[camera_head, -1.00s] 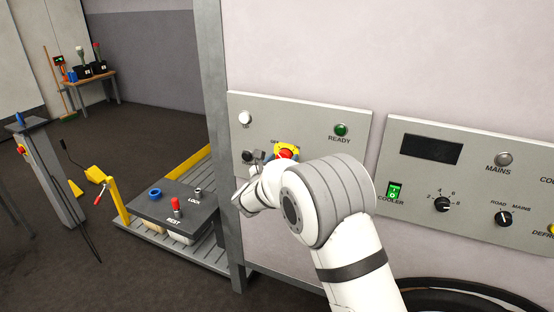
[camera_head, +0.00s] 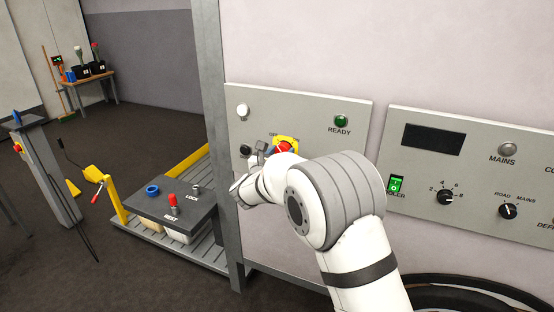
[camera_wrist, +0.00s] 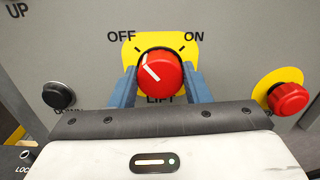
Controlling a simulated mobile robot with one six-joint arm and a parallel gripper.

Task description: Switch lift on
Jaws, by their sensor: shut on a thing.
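The lift switch is a red rotary knob (camera_wrist: 160,76) on a yellow plate (camera_wrist: 131,47) marked OFF at upper left, ON at upper right and LIFT below. Its white pointer line tilts up and left, toward OFF. My gripper (camera_wrist: 160,88) is shut on the knob, with a blue finger on its left and right sides. In the head view the red knob (camera_head: 283,147) shows partly behind my wrist, and my fingertips are mostly hidden.
A black DOWN button (camera_wrist: 58,95) is left of the knob, and a red mushroom button (camera_wrist: 289,98) on yellow is right of it. A green READY lamp (camera_head: 341,121) and white UP button (camera_head: 242,110) are above. A second panel (camera_head: 470,180) stands at right.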

